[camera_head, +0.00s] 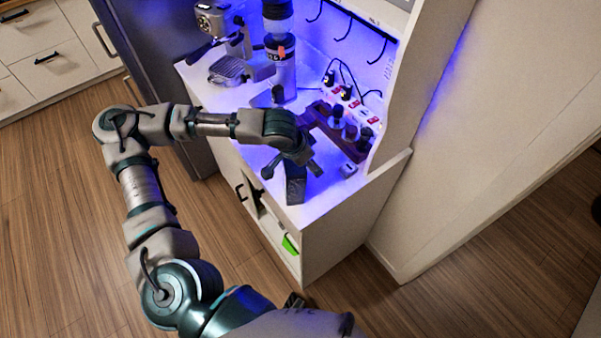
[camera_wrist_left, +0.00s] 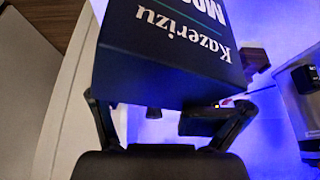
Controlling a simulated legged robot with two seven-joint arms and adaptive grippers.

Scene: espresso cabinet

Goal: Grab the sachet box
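The sachet box is a dark box (camera_head: 295,190) that stands near the front edge of the white counter in the head view. In the left wrist view the box (camera_wrist_left: 165,75) fills the upper middle, with "Kazerizu" lettering upside down on its face. My left gripper (camera_head: 293,168) is at the box, its fingers spread wide. In the left wrist view the gripper's (camera_wrist_left: 168,112) fingers lie toward the left and right sides of the box. Whether they touch it is unclear, as the fingertips are partly hidden. My right gripper is not in view.
A wooden holder (camera_head: 335,130) with dark-handled tools stands behind the gripper. A small pale cube (camera_head: 348,170) sits right of the box. A grinder (camera_head: 281,70) and an espresso machine (camera_head: 222,30) stand farther back left. A tall side panel (camera_head: 415,90) bounds the counter at right.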

